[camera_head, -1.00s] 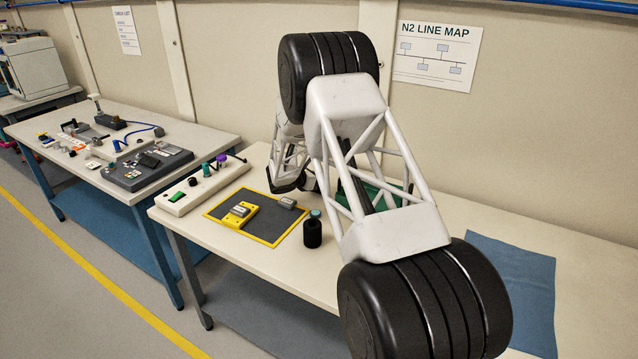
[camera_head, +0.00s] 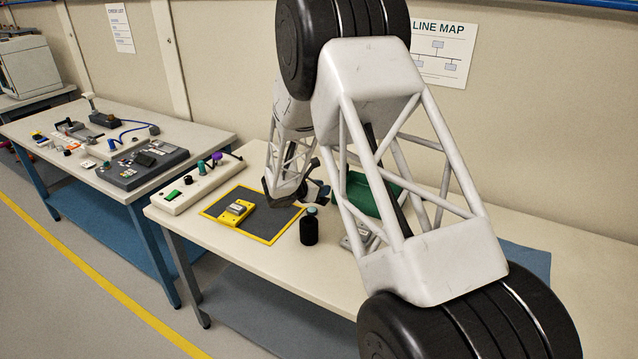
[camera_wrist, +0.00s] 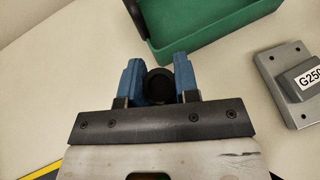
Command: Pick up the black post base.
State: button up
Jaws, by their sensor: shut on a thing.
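My gripper (camera_wrist: 159,72) shows in the wrist view with its two blue fingers on either side of a small dark round thing, shut on it. This thing, which looks like the black post base (camera_wrist: 158,84), has a round black face, and its lower part is hidden by the gripper body. I cannot tell whether it touches the table or hangs above it. In the head view my arm mostly hides the gripper and the post base.
A green bin (camera_wrist: 205,35) lies just beyond the fingers; a grey block marked G250 (camera_wrist: 270,62) is to the right. A white control strip (camera_head: 190,193) lies left.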

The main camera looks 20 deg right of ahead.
aim_at(323, 204)
jog(key=shift+s+a+r, duration=0.15)
jog(key=shift+s, duration=1.5)
